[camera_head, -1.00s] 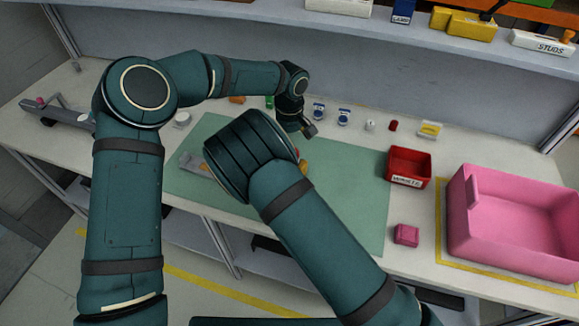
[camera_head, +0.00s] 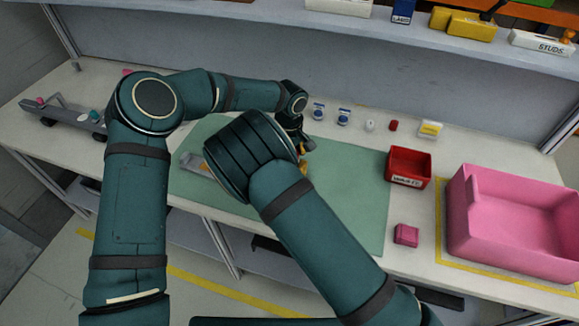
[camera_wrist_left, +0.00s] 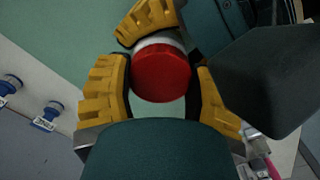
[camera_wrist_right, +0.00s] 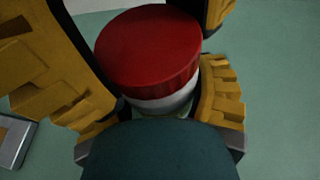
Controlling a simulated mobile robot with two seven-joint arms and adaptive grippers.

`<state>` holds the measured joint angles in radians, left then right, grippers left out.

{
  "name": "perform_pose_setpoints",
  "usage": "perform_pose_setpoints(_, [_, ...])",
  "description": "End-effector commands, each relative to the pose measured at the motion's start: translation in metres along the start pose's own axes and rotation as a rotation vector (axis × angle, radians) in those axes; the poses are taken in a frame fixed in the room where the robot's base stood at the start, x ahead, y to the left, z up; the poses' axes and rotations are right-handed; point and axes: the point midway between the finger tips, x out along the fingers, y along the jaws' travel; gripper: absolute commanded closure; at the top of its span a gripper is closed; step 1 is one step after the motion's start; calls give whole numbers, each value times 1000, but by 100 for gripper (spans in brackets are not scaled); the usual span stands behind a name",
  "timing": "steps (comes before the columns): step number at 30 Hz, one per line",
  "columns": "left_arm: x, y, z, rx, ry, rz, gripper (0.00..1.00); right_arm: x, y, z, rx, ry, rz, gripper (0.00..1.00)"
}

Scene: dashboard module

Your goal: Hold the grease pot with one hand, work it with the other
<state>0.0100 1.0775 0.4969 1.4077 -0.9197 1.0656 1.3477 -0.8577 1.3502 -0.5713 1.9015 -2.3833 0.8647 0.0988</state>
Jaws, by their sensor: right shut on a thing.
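The grease pot has a red lid and a pale body. It shows in the left wrist view (camera_wrist_left: 161,74) and in the right wrist view (camera_wrist_right: 150,55). In the head view it is hidden behind my right wrist. My right gripper (camera_wrist_right: 165,95) is shut on the pale body, below the lid. My left gripper (camera_head: 304,147) is over the green mat, with its yellow fingers on both sides of the red lid. Only narrow gaps show between those fingers and the lid, and they look open around it. The two grippers sit close together.
The green mat (camera_head: 345,190) has free room to the right. A red waste bin (camera_head: 408,168), a pink block (camera_head: 406,235) and a large pink crate (camera_head: 515,225) stand at the right. Blue-capped items (camera_head: 344,117) stand along the back. A grey tool (camera_head: 194,164) lies at left.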

Motion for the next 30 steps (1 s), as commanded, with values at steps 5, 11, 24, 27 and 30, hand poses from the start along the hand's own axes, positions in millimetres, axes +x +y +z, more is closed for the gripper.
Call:
perform_pose_setpoints(5, [0, 0, 0, 50, 1, -1, 87, 0, 0, 0, 0, -1, 0, 100])
perform_pose_setpoints(11, [0, 0, 0, 342, 2, -1, 87, 0, 0, 0, 0, -1, 0, 100])
perform_pose_setpoints(24, [0, 0, 0, 1058, 1, 0, 87, 0, 0, 0, 0, -1, 0, 100])
perform_pose_setpoints(27, [0, 0, 0, 1135, 1, 0, 87, 0, 0, 0, 0, -1, 0, 100])
perform_pose_setpoints(30, [0, 0, -1, 1164, 0, 0, 87, 0, 0, 0, 0, -1, 0, 100])
